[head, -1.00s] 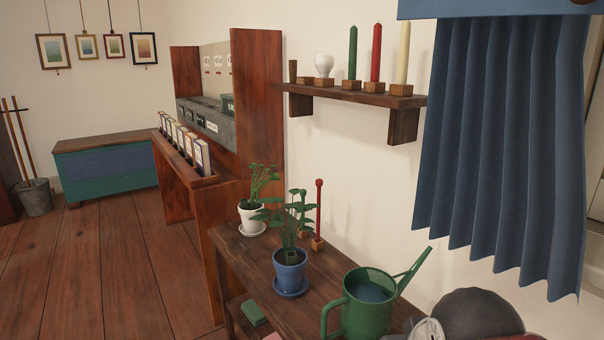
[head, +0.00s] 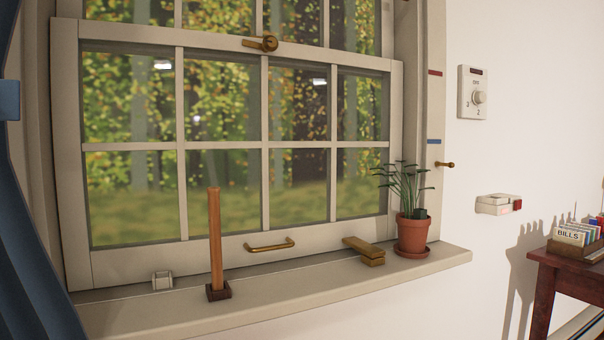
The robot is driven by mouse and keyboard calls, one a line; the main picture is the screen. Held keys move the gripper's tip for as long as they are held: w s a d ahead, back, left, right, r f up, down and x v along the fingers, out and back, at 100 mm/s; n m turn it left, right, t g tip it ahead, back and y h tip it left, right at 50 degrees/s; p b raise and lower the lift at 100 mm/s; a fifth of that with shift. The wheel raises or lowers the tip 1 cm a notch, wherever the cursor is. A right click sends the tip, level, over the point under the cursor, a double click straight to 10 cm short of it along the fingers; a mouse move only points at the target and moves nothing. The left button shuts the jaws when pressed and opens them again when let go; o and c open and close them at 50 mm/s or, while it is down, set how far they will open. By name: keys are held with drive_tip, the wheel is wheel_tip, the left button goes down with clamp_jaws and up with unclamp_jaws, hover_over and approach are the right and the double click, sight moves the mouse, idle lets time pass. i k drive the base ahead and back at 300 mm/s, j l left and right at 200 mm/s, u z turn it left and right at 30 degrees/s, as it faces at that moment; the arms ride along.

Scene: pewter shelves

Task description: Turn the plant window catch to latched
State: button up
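The plant window (head: 225,150) is a pale sash window with a potted plant (head: 411,225) at the right end of its sill. Its brass catch (head: 265,43) sits at the top middle of the lower sash, with a round knob at its right and a lever pointing left. Whether the catch is latched I cannot tell from here. The lower sash looks down, near the sill. My gripper is not in view.
The sill (head: 290,295) bears an upright wooden stick (head: 216,240) in a dark base and a brass-coloured wedge (head: 364,250). A brass handle (head: 270,245) is on the sash. A blue curtain (head: 35,210) hangs at left. A wall dial (head: 473,92) and a small table (head: 555,280) are at right.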

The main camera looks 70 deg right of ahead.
sight(270, 43)
drive_tip(key=k+z, duration=0.1)
drive_tip(key=z, duration=1.8)
